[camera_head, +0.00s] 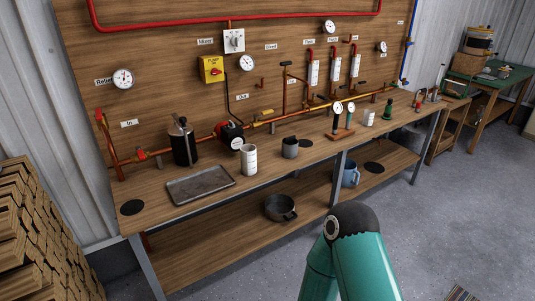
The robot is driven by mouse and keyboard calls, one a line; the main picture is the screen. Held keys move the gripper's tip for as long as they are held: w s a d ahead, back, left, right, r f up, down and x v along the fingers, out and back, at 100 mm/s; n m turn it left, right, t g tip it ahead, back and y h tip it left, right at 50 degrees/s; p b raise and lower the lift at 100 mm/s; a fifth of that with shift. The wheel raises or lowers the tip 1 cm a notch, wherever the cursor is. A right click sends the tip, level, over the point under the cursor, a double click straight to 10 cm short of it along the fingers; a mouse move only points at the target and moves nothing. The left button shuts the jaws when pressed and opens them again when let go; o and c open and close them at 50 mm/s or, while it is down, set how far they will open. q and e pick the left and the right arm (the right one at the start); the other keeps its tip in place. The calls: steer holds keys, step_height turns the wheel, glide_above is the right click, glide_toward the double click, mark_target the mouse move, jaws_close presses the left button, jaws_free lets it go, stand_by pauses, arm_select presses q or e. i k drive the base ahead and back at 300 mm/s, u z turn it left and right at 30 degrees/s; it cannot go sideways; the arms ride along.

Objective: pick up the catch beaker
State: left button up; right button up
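A tall white cylindrical vessel with dark markings (249,160) stands upright on the wooden bench, right of a metal tray. A smaller white vessel with markings (369,118) stands farther right on the bench. Either could be the catch beaker; I cannot tell which from this view. A dark grey mug-like cup (290,148) stands between them. No gripper touches any of these. A teal link of one of my arms shows at the bottom, in front of the bench, but neither gripper is in view.
The metal tray (200,184) lies near the bench's front edge, with a black canister (183,142) behind it. A two-gauge stand (342,122) is near the smaller vessel. Pipes line the back panel. A pot (280,207) and blue bucket (350,174) sit on the lower shelf.

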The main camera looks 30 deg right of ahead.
mark_target(249, 160)
steer(key=z, duration=0.25)
steer(key=i, duration=1.35)
steer(key=u, duration=0.3)
